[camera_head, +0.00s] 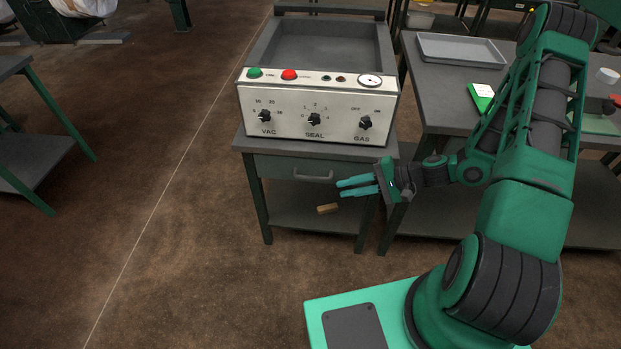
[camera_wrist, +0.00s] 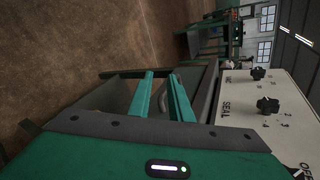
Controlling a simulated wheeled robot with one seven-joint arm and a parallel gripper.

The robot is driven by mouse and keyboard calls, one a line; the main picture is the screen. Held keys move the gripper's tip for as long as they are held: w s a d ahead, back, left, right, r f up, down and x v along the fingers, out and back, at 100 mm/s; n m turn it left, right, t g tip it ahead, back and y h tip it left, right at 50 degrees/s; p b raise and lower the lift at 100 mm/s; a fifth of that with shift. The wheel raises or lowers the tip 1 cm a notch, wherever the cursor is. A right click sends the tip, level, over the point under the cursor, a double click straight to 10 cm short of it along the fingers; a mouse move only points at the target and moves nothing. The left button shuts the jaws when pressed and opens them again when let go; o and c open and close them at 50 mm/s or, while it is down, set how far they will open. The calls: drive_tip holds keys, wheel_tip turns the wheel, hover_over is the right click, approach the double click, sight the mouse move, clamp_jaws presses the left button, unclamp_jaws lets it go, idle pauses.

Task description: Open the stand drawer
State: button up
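The stand (camera_head: 262,205) is a dark table on green legs with a vacuum sealer on top. Its drawer (camera_head: 273,166) sits under the top and looks shut, with a grey bar handle (camera_head: 314,177) on its front. My gripper (camera_head: 338,188) is at the right of the handle, its two teal fingers pointing left, apart and with nothing clearly between them. In the wrist view my gripper (camera_wrist: 160,74) also shows a gap between its fingers. A grey curved piece behind that gap may be the handle. I cannot tell whether the fingers touch it.
The sealer (camera_head: 318,110) has knobs and red and green buttons. A side table (camera_head: 430,100) with a grey tray (camera_head: 460,50) stands at the right, close to my arm. A small brown block (camera_head: 327,209) shows below the fingers.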

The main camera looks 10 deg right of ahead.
sight(316, 179)
drive_tip(key=w+a+f+m+t, duration=0.1)
drive_tip(key=w+a, duration=0.2)
drive_tip(key=w+a+f+m+t, duration=0.2)
drive_tip(key=w+a, duration=0.1)
drive_tip(key=w, duration=0.1)
drive_tip(key=w+a+f+m+t, duration=0.2)
drive_tip(key=w+a, duration=0.1)
drive_tip(key=shift+w+a+y, duration=0.15)
drive_tip(key=shift+a+y, duration=0.1)
drive_tip(key=shift+y, duration=0.15)
drive_tip(key=shift+c, duration=0.4)
clamp_jaws()
